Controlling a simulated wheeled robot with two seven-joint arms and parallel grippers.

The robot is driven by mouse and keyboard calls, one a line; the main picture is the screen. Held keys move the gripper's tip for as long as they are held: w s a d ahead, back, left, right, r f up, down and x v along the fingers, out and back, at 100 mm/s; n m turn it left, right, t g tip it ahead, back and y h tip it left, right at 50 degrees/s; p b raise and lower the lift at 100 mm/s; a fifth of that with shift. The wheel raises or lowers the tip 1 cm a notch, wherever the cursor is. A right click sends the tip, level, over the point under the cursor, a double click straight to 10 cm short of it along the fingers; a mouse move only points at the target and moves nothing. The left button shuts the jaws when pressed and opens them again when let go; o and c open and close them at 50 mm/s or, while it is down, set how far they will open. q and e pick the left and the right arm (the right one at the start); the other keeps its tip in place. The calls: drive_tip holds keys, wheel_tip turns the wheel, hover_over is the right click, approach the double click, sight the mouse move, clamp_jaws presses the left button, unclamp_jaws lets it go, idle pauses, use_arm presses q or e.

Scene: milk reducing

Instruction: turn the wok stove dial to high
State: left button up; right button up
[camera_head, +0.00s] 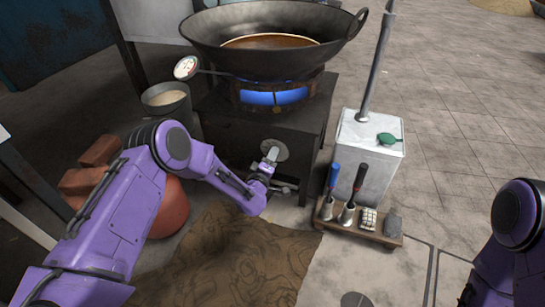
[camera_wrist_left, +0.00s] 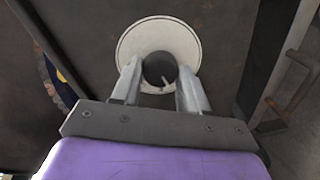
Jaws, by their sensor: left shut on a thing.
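The wok stove (camera_head: 262,125) is a dark box with a blue flame (camera_head: 272,97) burning under the wok (camera_head: 275,40). Its dial shows in the left wrist view as a dark round knob (camera_wrist_left: 160,68) with a pale pointer mark, on a pale disc (camera_wrist_left: 157,30). In the head view the disc (camera_head: 281,150) is on the stove's front, and my gripper partly hides the dial. My left gripper (camera_head: 270,157) has its fingers on both sides of the knob, shut on it; it shows in the left wrist view (camera_wrist_left: 160,88). My right gripper is out of view; only my right arm shows at the right edge.
A white canister (camera_head: 365,160) with a green cap stands right of the stove. A wooden rack (camera_head: 350,228) with tools stands before it. A bucket (camera_head: 166,102), bricks (camera_head: 85,180) and a reddish pot (camera_head: 172,212) are at left. A brown mat (camera_head: 230,265) lies in front.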

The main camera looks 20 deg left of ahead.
use_arm(q)
drive_tip(key=shift+d+n+h, duration=0.3)
drive_tip(key=shift+d+n, duration=0.05)
drive_tip(key=shift+n, duration=0.75)
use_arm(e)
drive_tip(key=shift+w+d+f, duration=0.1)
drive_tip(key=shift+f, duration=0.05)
use_arm(q)
drive_tip(key=shift+r, duration=0.1)
drive_tip(key=o, duration=1.1)
drive_tip(key=shift+d, duration=0.1)
drive_tip(key=shift+c, duration=0.2)
drive_tip(key=shift+s+a+n, duration=0.1)
drive_tip(key=shift+a+n, duration=0.15)
drive_tip(key=shift+n, duration=0.05)
drive_tip(key=s+p, duration=0.4)
drive_tip(key=s, duration=0.6)
drive_tip(key=shift+s+a+r, duration=0.15)
drive_tip(key=shift+s+r, duration=0.05)
drive_tip(key=shift+r, duration=0.2)
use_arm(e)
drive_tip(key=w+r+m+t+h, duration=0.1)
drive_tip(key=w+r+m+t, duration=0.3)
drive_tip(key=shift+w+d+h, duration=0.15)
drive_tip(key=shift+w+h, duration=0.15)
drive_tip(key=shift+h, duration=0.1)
